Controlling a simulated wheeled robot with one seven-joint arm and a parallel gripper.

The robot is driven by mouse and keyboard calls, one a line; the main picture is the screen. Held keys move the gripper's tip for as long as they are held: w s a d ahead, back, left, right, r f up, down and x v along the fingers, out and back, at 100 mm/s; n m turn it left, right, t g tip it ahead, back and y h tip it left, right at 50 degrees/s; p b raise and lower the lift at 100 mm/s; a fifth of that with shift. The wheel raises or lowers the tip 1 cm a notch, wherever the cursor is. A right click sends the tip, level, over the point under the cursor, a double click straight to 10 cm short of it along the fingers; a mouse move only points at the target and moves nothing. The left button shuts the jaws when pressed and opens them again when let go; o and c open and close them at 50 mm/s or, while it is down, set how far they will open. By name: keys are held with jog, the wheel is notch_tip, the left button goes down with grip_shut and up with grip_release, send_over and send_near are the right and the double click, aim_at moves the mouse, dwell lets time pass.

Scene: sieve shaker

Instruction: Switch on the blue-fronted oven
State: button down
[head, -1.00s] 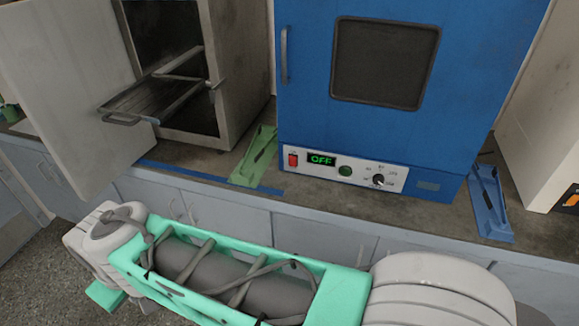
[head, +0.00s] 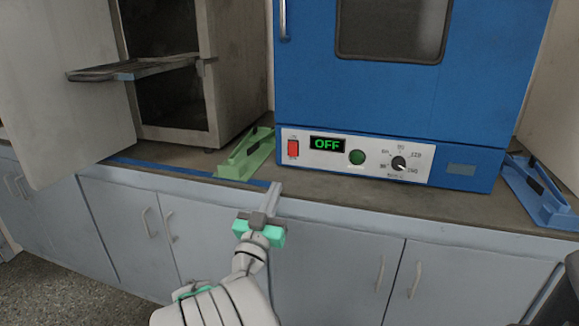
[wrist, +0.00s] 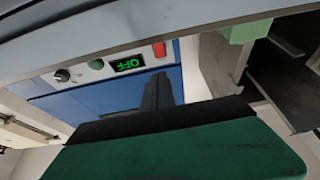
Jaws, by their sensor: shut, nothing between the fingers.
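The blue-fronted oven (head: 400,110) stands on the counter with its door closed. Its white control panel carries a red rocker switch (head: 293,148) at the left, a display (head: 327,144) reading OFF in green, a green round button (head: 357,157) and a black knob (head: 398,163). My gripper (head: 274,188) is shut and empty, at the counter's front edge, below and a little left of the red switch, apart from it. In the wrist view the panel appears upside down, with the red switch (wrist: 158,50) and the display (wrist: 129,64) beyond my gripper (wrist: 158,88).
A grey oven (head: 207,90) at the left has its door (head: 50,90) open and a rack (head: 130,70) pulled out. A green bracket (head: 246,155) lies left of the blue oven, a blue bracket (head: 540,190) right of it. Cabinets (head: 330,255) run below the counter.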

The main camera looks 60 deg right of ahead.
aim_at(292, 144)
jog(key=shift+r, duration=0.1)
jog(key=p+x, duration=0.3)
jog(key=x, duration=1.1)
